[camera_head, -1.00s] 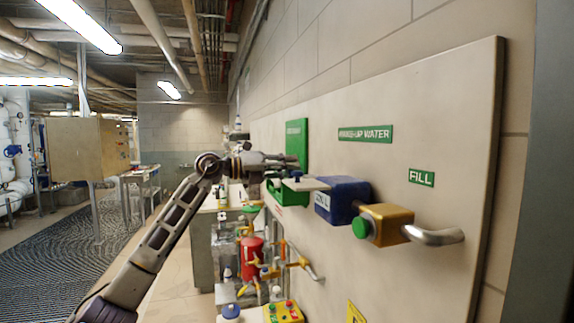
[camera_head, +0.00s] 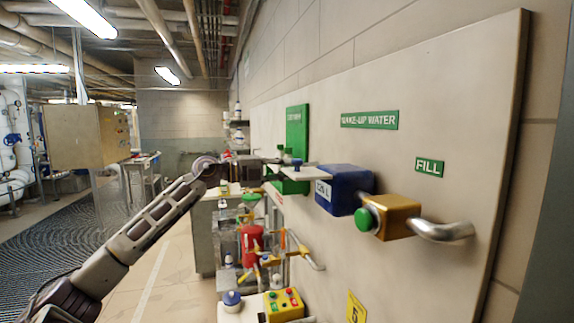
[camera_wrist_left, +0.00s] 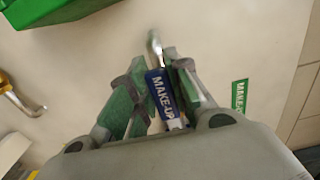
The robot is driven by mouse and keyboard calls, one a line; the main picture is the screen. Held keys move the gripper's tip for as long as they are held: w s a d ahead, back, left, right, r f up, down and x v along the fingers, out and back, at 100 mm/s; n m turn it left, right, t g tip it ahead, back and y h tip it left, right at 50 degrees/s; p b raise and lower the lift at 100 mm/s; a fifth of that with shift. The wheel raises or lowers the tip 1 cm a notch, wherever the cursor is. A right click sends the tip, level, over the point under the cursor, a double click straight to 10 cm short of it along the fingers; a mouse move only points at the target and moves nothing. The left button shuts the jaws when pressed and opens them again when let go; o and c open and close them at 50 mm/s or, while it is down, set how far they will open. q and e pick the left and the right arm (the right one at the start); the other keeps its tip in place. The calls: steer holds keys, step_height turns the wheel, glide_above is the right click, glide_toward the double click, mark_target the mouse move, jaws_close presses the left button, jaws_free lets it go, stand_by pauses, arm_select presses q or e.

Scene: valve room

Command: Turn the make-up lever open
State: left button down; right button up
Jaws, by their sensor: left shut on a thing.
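The make-up lever (camera_wrist_left: 159,95) has a blue grip lettered MAKE-UP and a metal end. It shows in the left wrist view between the green-padded fingers of my left gripper (camera_wrist_left: 158,78), which is shut on it. In the head view my left gripper (camera_head: 268,159) is at the wall panel, left of the MAKE-UP WATER sign (camera_head: 369,119). The lever cannot be made out there. My right gripper is in neither current view.
A blue box (camera_head: 343,190) and a brass block (camera_head: 392,215) with a green button and bent metal pipe stick out from the panel (camera_head: 460,90). A green housing (camera_head: 290,186) is beside the gripper. A red cylinder (camera_head: 251,240) and a yellow button box (camera_head: 284,305) are below.

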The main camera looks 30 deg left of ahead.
arm_select(q)
steer(key=shift+f, duration=0.1)
stand_by(0.4)
steer(key=c, duration=1.3)
jaws_free()
steer(key=shift+a, duration=0.1)
steer(key=shift+s+a+f, duration=0.1)
steer(key=shift+s+a, duration=0.05)
steer(key=v, duration=1.1)
steer(key=shift+s+a, duration=0.15)
steer(key=shift+s, duration=0.05)
stand_by(0.4)
stand_by(0.4)
stand_by(0.4)
